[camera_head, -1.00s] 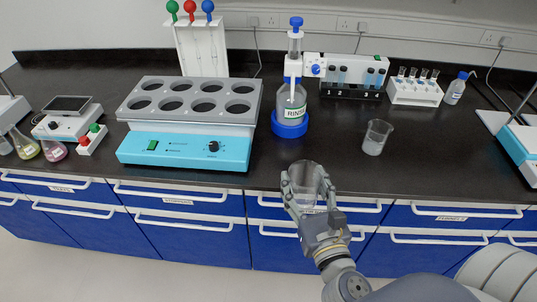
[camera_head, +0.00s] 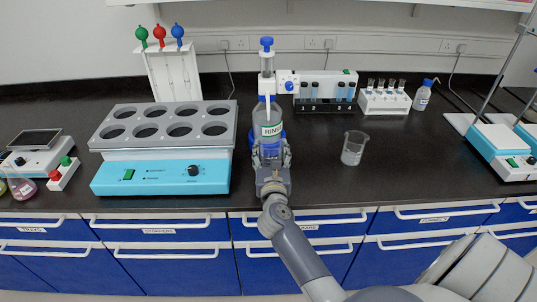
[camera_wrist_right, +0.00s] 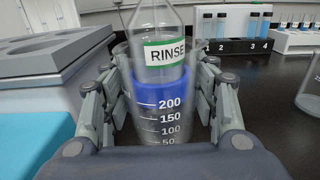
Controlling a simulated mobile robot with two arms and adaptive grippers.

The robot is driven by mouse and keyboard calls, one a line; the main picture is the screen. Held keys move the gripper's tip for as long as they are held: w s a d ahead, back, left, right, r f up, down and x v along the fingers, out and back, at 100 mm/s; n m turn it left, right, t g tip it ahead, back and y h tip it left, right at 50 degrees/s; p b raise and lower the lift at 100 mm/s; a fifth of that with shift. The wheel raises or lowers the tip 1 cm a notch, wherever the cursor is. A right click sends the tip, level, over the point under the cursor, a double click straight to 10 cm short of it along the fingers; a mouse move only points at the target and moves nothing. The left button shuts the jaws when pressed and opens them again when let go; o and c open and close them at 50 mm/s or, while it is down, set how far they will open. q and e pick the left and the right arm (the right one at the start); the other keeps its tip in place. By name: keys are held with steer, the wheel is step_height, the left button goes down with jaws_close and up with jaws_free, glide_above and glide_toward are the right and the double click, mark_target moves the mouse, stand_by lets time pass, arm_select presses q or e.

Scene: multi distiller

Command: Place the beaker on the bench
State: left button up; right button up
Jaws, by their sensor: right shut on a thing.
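A clear graduated beaker (camera_wrist_right: 168,125) is held upright between the fingers of my right gripper (camera_head: 271,158). The wrist view shows its marks from 50 to 200, with the gripper's fingers (camera_wrist_right: 160,105) on both sides. The beaker is over the black bench (camera_head: 320,185), in front of the bottle labelled RINSE (camera_head: 267,122), whose blue base shows through the glass. I cannot tell whether the beaker's bottom touches the bench. My left gripper is not in view.
Another beaker (camera_head: 353,149) stands on the bench to the right. A blue and grey block with round wells (camera_head: 165,160) is close on the left. A tube rack (camera_head: 384,102) and a small bottle (camera_head: 422,97) stand behind. The front right of the bench is clear.

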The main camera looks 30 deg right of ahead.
mark_target(268, 156)
steer(key=shift+w+d, duration=0.25)
steer(key=shift+w, duration=0.55)
steer(key=f, duration=0.2)
steer(key=f+b, duration=0.1)
steer(key=shift+w+d+f, duration=0.1)
steer(key=shift+w+f, duration=0.25)
steer(key=shift+w, duration=0.05)
steer(key=shift+f, duration=0.1)
steer(key=shift+f, duration=0.15)
steer(key=o, duration=1.1)
